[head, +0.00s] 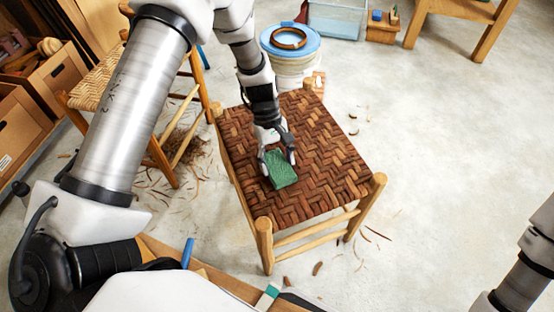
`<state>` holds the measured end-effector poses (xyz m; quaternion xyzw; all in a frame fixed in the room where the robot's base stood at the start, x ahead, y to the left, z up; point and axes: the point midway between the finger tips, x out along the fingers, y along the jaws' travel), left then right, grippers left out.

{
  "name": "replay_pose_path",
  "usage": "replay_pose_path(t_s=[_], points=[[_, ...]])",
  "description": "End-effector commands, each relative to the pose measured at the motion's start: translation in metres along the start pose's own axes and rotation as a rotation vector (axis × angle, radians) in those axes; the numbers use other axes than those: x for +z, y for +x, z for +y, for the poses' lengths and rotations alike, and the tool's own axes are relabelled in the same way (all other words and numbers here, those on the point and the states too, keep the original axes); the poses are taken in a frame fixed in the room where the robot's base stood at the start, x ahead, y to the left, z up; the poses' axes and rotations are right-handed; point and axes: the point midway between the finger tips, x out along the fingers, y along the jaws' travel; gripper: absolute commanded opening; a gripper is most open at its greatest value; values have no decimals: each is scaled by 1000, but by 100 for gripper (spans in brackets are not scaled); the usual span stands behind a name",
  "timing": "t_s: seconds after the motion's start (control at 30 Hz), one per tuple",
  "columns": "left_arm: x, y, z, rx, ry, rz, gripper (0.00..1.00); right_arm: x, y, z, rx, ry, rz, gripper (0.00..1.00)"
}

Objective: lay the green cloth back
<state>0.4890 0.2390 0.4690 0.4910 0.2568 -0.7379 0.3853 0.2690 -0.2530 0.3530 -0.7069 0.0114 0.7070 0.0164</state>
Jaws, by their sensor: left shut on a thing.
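A green cloth (282,172) lies on the woven bark seat of a wooden stool (330,165), left of the seat's middle. It looks like a small folded block. My left gripper (277,157) reaches down from above and is shut on the cloth, with its fingers on either side of it. The cloth looks to be at or just above the seat; I cannot tell whether it touches. The fingers hide the cloth's far part. My right gripper is out of view; only part of my right arm shows at the lower right.
A clear bin (337,20) is at the back.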

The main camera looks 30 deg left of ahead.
Motion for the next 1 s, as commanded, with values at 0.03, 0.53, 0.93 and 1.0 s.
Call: replay_pose_path(t_s=[0.03, 0.53, 0.93, 1.0], points=[[0, 1, 0, 0, 0, 0, 34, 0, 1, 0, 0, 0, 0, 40], [-1, 0, 0, 0, 0, 0, 96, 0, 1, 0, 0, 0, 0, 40], [-1, -79, 1, 6, 1, 2, 96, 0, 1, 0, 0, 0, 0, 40], [-1, -95, 1, 5, 1, 3, 96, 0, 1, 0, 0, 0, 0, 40]])
